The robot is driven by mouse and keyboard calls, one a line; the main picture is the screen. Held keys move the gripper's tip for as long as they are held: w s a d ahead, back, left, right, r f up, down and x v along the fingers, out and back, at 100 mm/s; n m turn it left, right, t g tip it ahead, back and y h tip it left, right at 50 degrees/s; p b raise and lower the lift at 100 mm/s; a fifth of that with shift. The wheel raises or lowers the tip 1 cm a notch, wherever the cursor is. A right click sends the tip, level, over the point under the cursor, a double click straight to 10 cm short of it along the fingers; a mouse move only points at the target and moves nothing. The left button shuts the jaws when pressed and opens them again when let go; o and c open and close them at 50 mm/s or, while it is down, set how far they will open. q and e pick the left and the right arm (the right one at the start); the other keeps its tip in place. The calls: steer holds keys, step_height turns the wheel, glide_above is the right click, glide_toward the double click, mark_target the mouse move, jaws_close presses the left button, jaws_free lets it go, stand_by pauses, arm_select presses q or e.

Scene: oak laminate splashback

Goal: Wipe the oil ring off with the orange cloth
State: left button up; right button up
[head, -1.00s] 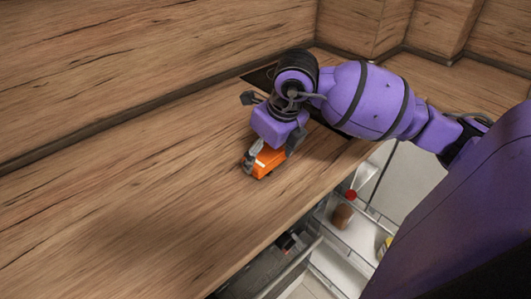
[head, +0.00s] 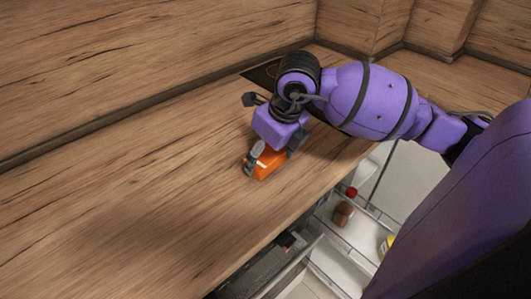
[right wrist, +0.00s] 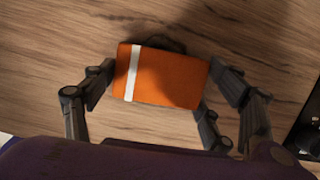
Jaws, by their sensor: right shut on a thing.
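The orange cloth (head: 266,167), a folded block with a white stripe, is at the wooden worktop (head: 130,205). My right gripper (head: 273,154) is shut on it, pointing down. In the right wrist view the cloth (right wrist: 170,78) sits between the two fingers of the right gripper (right wrist: 160,92). Whether it presses on the wood is hard to tell. A dark smudge (right wrist: 163,44) shows on the wood just beyond the cloth's far edge, partly covered by it; it may be the oil ring or shadow. No ring shows in the head view. My left gripper is out of view.
A black hob (head: 262,75) lies behind my right arm. The wooden splashback (head: 150,60) bounds the back. Below the front edge is an open drawer (head: 325,262) with a brown bottle (head: 343,214) and a yellow item (head: 387,246). The worktop to the left is clear.

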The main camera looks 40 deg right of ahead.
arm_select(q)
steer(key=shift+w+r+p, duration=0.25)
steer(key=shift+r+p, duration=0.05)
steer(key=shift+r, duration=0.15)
arm_select(e)
steer(key=shift+s+d+r, duration=0.15)
steer(key=shift+s, duration=1.05)
steer(key=shift+w, duration=0.1)
